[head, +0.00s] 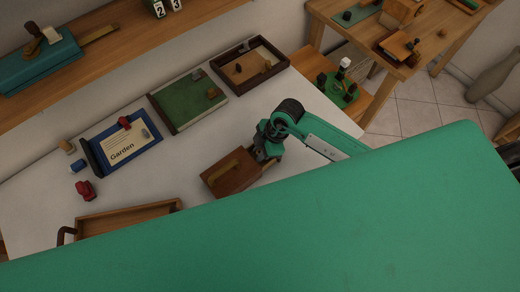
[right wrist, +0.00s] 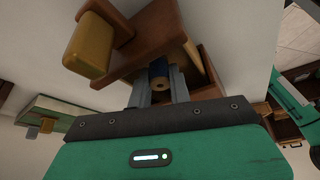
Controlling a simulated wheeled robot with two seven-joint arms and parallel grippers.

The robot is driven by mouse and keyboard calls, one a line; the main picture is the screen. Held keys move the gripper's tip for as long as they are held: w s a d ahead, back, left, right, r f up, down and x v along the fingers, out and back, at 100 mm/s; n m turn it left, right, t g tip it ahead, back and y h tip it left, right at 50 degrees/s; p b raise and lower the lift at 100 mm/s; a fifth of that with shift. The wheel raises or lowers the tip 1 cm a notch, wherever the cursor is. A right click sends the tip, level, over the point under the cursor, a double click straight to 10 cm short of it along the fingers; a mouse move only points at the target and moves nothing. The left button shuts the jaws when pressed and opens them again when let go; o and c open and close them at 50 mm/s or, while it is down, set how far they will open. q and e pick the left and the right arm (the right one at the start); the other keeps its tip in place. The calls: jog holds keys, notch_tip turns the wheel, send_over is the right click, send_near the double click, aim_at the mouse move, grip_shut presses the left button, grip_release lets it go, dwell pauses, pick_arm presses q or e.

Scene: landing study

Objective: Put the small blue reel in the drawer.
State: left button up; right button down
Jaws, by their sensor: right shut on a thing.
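My left gripper is out of view.
On the white table (head: 190,150) are a blue "Garden" tray (head: 150,150), a green-floored tray (head: 188,105), a dark-framed box (head: 276,62) and a wooden tray (head: 110,217). Red (head: 85,190) and blue (head: 77,165) pieces lie at the left. A shelf (head: 120,35) runs behind.

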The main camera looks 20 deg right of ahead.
jog(key=shift+f, duration=0.35)
jog(key=shift+r+p, duration=0.15)
jog(key=shift+p, duration=0.25)
dwell(0.4)
jog(key=c, duration=1.2)
grip_release()
jog(key=shift+r, duration=0.1)
jog(key=shift+r+p, duration=1.4)
jog(key=shift+p, duration=0.5)
jog(key=shift+r, duration=0.1)
